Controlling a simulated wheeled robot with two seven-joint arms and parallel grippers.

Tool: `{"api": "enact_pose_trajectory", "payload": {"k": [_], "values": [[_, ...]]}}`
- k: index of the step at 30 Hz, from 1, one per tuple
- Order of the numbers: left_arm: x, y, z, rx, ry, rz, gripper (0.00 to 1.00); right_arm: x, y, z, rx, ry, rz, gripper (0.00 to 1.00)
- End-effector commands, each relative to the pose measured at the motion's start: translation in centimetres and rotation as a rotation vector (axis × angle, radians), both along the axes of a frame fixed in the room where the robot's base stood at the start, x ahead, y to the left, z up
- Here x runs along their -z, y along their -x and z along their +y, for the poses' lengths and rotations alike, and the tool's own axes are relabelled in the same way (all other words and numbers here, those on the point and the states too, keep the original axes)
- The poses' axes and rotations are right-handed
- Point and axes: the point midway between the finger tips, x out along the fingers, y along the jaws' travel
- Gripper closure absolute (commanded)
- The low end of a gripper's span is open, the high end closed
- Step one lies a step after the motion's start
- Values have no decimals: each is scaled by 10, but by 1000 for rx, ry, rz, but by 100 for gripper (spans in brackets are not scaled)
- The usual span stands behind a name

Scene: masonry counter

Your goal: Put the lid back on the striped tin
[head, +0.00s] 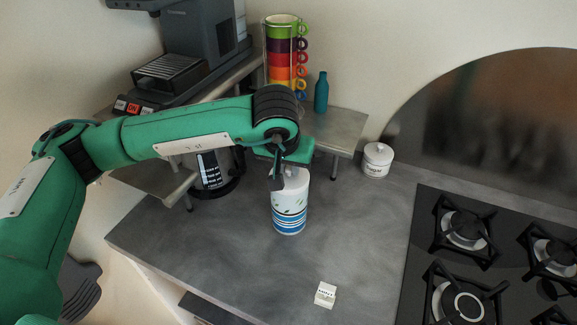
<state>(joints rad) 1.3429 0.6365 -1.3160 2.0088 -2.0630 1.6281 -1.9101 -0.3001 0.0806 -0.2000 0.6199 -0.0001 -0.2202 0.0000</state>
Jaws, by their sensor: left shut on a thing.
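The striped tin (289,217) stands upright on the grey counter, white with leaf marks above and blue bands below. My left gripper (282,178) reaches in from the left and is at the top of the tin, pointing down. It is shut on the lid, a pale piece mostly hidden by the fingers and wrist. I cannot tell whether the lid touches the tin's rim. My right gripper is not in view.
A small white box (325,294) lies on the counter (230,260) in front. A white lidded jar (377,160) stands behind right, near the gas hob (420,240). A raised shelf (345,128) behind holds stacked coloured cups (280,55) and a teal bottle (321,93).

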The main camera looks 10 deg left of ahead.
Motion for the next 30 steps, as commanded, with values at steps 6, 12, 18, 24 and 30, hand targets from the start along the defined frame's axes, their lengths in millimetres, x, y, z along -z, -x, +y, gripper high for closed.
{"api": "enact_pose_trajectory", "payload": {"k": [6, 12, 18, 24, 30], "values": [[-1, 0, 0, 0, 0, 0, 100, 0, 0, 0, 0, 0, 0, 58], [0, 0, 0, 0, 0, 0, 100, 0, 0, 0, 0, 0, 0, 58], [1, 0, 0, 0, 0, -1, 100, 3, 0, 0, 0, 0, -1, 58], [2, 0, 0, 0, 0, -1, 100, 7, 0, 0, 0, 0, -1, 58], [2, 0, 0, 0, 0, -1, 100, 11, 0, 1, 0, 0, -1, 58]]}}
